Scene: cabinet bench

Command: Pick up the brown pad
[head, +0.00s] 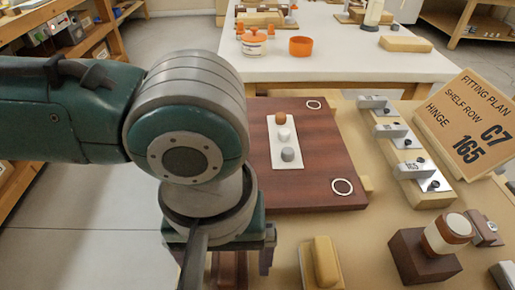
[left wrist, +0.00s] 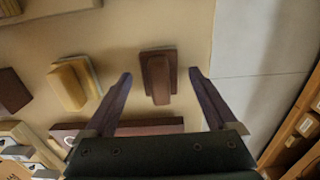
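The brown pad (left wrist: 158,78) is a dark reddish-brown block on a wider base of similar colour, lying on the tan bench in the left wrist view. My left gripper (left wrist: 160,74) is open, with one finger on each side of the pad in that view and a visible gap to each. I cannot tell the height left between fingertips and pad. In the head view my left gripper (head: 228,264) points down at the near left of the bench, and mostly hides the pad. My right gripper is not in view.
A yellow pad (head: 325,263) lies just right of the left gripper. A dark red cabinet panel (head: 318,180) with a white plate lies behind it. A brown block (head: 423,260) bearing a white-and-brown roller, metal hinges (head: 400,150) and a sign (head: 467,125) stand to the right.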

